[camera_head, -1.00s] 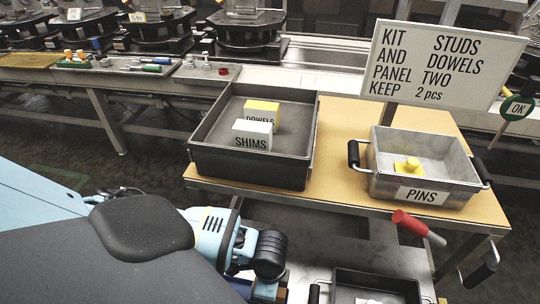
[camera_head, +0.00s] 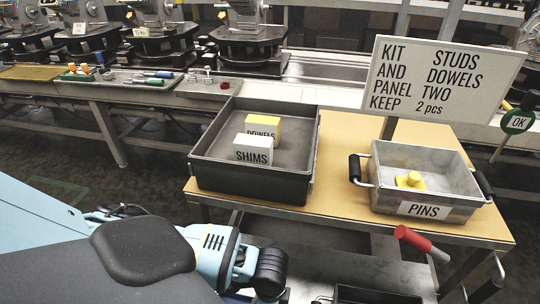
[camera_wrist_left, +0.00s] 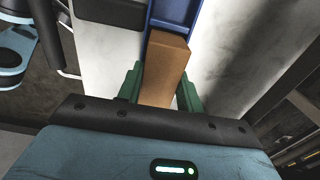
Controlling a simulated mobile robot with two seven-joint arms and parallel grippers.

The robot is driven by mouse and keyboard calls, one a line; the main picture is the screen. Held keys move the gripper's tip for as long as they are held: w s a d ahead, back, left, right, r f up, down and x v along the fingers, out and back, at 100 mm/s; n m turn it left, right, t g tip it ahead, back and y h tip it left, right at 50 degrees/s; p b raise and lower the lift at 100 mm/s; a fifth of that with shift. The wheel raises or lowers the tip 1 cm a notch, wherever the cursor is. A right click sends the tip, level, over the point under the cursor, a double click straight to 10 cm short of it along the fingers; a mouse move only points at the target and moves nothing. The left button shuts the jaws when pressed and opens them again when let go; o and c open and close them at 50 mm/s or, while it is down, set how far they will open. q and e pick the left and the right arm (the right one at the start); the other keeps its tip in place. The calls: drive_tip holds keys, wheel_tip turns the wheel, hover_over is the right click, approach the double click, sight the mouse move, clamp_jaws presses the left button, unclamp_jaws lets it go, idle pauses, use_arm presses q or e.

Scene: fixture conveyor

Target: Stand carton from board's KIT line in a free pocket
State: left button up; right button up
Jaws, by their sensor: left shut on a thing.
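The board (camera_head: 445,80) has KIT on the same line as STUDS. In the head view, a yellow carton marked DOWELS (camera_head: 264,124) and a white carton marked SHIMS (camera_head: 253,150) stand in the dark tray (camera_head: 252,187). In the left wrist view, my left gripper (camera_wrist_left: 160,85) has its green fingers shut on a brown carton (camera_wrist_left: 166,65); no lettering shows on its visible faces. A blue channel-like piece (camera_wrist_left: 178,14) lies just beyond the carton; whether they touch is unclear. My left fingers are hidden in the head view. My right gripper is out of view.
A metal bin marked PINS (camera_head: 423,210) holds a yellow piece (camera_head: 410,181) on the tan table (camera_head: 335,190). A red-handled lever (camera_head: 420,242) juts out at the table's front. A dark container (camera_head: 370,295) is cut off at the bottom edge. The conveyor runs behind.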

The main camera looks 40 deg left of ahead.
use_arm(q)
drive_tip(key=shift+f, duration=0.35)
drive_tip(key=o, duration=1.1)
wheel_tip(320, 180, up, 7)
drive_tip(key=shift+f+p, duration=0.2)
drive_tip(key=shift+p, duration=0.5)
drive_tip(key=shift+r, duration=0.65)
